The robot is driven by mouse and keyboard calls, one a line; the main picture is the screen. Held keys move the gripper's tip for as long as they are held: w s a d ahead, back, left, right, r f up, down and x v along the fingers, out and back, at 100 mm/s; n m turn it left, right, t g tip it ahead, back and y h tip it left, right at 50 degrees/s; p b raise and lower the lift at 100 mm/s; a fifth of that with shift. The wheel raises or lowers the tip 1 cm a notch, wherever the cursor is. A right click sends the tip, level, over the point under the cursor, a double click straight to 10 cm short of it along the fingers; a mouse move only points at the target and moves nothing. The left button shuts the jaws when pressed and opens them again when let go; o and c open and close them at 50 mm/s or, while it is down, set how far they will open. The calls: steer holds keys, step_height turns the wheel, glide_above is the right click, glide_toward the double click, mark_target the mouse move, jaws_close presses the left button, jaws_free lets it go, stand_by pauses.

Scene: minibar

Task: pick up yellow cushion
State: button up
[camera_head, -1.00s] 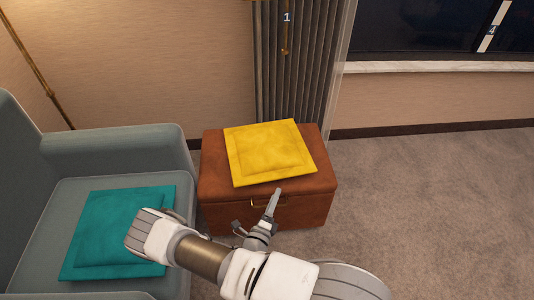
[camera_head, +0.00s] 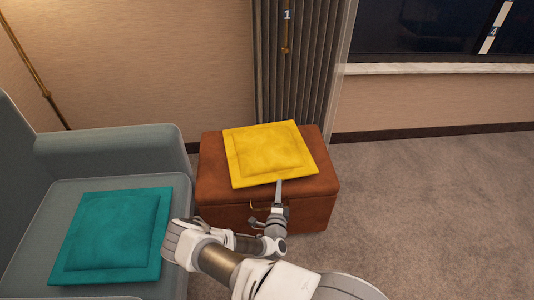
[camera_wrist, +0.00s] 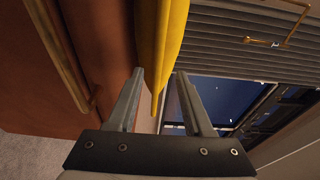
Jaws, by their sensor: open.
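The yellow cushion (camera_head: 268,153) lies flat on top of the brown leather ottoman (camera_head: 220,188), its front edge near the ottoman's front edge. My gripper (camera_head: 279,184) is at the cushion's front edge in the head view. In the wrist view my gripper (camera_wrist: 160,82) is open, and the yellow cushion (camera_wrist: 163,40) shows edge-on between the two fingers. One finger lies on the ottoman side and the other on the far side of the cushion. I cannot tell whether either finger touches it.
A teal cushion (camera_head: 112,235) lies on the grey-blue armchair (camera_head: 115,152) at the left, close to my arm. A dark curtain (camera_head: 297,90) and the wall stand behind the ottoman. Carpet (camera_head: 430,200) is free at the right.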

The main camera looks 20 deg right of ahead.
mark_target(280, 177)
steer(key=shift+b+x, duration=1.2)
steer(key=shift+x, duration=1.9)
steer(key=shift+f, duration=0.2)
jaws_close()
